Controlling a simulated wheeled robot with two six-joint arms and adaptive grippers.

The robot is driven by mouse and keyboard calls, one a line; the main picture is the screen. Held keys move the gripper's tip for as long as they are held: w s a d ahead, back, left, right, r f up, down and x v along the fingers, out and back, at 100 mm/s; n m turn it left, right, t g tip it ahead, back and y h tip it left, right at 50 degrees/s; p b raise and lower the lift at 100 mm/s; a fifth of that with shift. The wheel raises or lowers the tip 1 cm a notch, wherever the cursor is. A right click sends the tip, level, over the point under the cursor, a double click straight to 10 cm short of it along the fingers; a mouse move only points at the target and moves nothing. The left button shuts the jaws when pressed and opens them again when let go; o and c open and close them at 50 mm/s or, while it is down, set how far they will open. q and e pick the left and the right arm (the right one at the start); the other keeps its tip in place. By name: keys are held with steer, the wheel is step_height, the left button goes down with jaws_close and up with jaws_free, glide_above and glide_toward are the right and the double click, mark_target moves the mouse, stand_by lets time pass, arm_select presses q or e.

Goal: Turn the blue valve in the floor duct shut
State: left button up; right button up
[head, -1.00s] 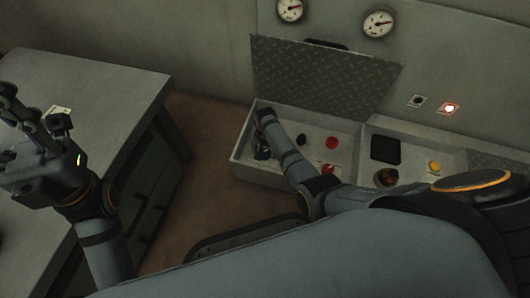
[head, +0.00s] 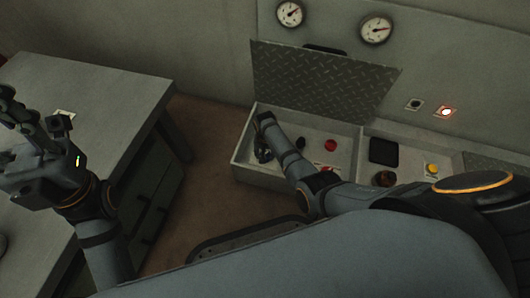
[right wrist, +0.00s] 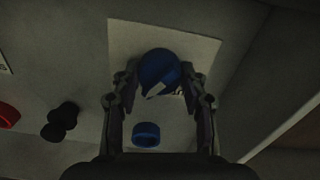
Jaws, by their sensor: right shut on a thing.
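The blue valve (right wrist: 158,70) sits between the two fingers of my right gripper (right wrist: 162,88) in the right wrist view. The gripper is shut on it. A white pointer mark shows on the knob, over a pale label plate. In the head view my right gripper (head: 263,150) reaches down into the left end of the open floor duct (head: 243,165), and the valve is hidden there by gripper and arm. My left gripper (head: 40,130) is open and empty above the grey desk.
A second blue part (right wrist: 146,134) lies close to the valve. A black knob (right wrist: 60,121) and red knob (right wrist: 8,115) are beside it. The duct's raised tread-plate lid (head: 320,85) stands behind. Gauges (head: 376,29) and a lit red lamp (head: 445,112) are on the wall.

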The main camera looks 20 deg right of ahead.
steer(key=n+p, duration=0.1)
steer(key=n, duration=0.1)
steer(key=shift+r+n+p, duration=0.2)
steer(key=shift+n+p, duration=0.2)
steer(key=n+p, duration=0.1)
steer(key=n, duration=0.2)
steer(key=shift+f+n, duration=0.1)
steer(key=shift+n, duration=0.2)
steer(key=n+p, duration=0.1)
steer(key=n, duration=0.3)
steer(key=shift+n, duration=0.3)
steer(key=n, duration=0.4)
steer(key=shift+f+n+p, duration=0.1)
steer(key=shift+n+p, duration=0.2)
steer(key=shift+n, duration=0.4)
steer(key=o, duration=1.2)
steer(key=shift+c, duration=0.2)
